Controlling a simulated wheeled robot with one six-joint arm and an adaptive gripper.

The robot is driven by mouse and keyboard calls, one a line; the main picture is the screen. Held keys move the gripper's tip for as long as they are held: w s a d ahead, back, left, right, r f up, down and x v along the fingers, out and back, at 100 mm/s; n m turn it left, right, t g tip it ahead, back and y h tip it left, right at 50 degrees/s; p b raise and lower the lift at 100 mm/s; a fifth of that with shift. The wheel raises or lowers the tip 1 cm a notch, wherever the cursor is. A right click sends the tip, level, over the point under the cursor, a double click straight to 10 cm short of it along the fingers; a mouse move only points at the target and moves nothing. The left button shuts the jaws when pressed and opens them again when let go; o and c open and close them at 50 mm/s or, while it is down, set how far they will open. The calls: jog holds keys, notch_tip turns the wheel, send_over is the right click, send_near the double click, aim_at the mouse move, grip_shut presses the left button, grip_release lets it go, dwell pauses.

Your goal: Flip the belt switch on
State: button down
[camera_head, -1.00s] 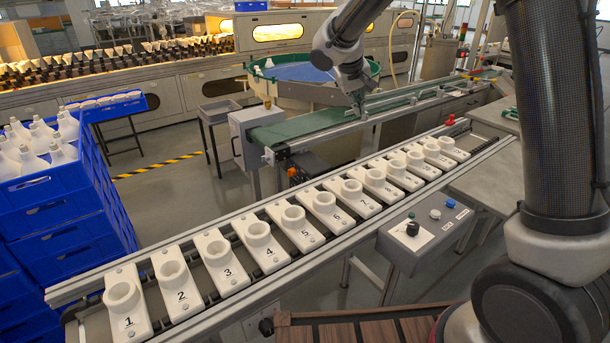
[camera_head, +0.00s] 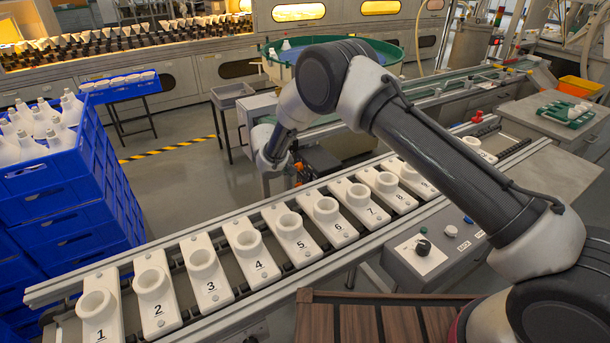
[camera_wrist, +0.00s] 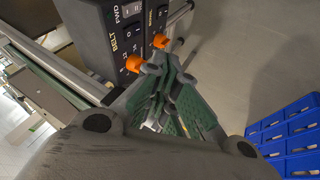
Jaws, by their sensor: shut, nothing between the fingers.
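A dark control box (camera_wrist: 105,40) shows in the wrist view, with white lettering including BELT and FWD. Two orange switch knobs sit on its near edge: one at the end of the BELT column (camera_wrist: 134,62), one on the neighbouring column (camera_wrist: 160,40), whose label is hard to read. My gripper (camera_wrist: 155,68) is shut and empty, its tips close to the knobs, nearest the BELT one. I cannot tell whether they touch. In the head view an orange knob (camera_head: 298,168) shows beside my wrist; my arm hides the fingers there.
A rail of numbered white sockets (camera_head: 246,240) crosses the front. A grey panel with a black knob (camera_head: 423,248) stands at the right. The green belt (camera_head: 350,122) runs behind my arm. Open floor lies at left centre.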

aim_at(309, 177)
jog(key=shift+w+d+f, duration=0.85)
jog(key=shift+w+f, duration=0.45)
jog(key=shift+f, duration=0.15)
jog(key=shift+w+d+f, duration=0.85)
jog(key=shift+w+f, duration=0.4)
jog(key=shift+f, duration=0.15)
jog(key=shift+w+d+f, duration=0.85)
jog(key=shift+w+f, duration=0.45)
jog(key=shift+f, duration=0.15)
jog(key=shift+w+d+f, duration=0.15)
jog(key=shift+d, duration=0.1)
